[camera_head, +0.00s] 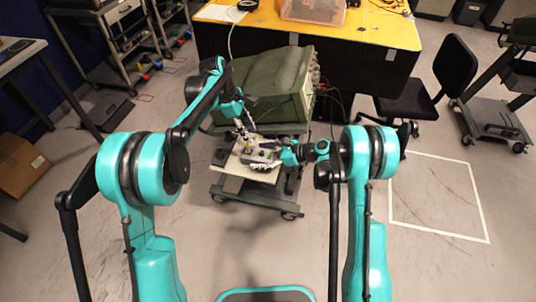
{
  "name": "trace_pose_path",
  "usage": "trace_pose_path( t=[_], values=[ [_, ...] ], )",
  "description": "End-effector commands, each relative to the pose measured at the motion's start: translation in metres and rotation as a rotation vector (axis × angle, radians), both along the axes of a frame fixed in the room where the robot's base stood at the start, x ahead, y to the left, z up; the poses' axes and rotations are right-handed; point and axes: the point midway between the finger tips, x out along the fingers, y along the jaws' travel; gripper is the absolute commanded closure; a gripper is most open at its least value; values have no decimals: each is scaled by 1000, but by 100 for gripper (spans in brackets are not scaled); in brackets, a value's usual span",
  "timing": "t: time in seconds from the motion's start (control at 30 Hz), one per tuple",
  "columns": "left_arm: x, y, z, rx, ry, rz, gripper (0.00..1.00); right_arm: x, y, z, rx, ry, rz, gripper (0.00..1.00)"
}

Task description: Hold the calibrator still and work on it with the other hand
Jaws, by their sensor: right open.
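The calibrator appears to be a small grey-green box (257,156) lying on the pale top of a low cart (229,176). My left gripper (245,132) comes down from above and behind, with its tips close to the far side of the box. It is too small to tell whether its fingers are shut or touching. My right gripper (273,161) reaches in from the right, fingers open, at the right end of the box. It partly hides that end, and I cannot tell whether it touches.
A large green cased instrument (263,85) stands behind on the cart. A yellow-topped bench (355,35) is beyond, with a clear bin (313,10). A black chair (425,85) stands right. A white-taped floor square (436,195) is empty. A cardboard box (22,166) lies left.

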Motion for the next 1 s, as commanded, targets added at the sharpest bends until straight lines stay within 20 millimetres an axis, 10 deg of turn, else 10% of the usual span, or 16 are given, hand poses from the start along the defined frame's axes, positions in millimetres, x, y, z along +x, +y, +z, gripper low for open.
trace_pose_path(
  t=[0.6,0.87,1.0],
  values=[
    [0,0,0,0,0,0,66,11,32,-14,-1,-1,-1,17],
    [0,0,0,0,0,0,66,11,32,-14,-2,-2,0,84],
    [-1,-2,1,9,-9,-23,75,10,32,-14,-3,-2,0,84]
  ],
)
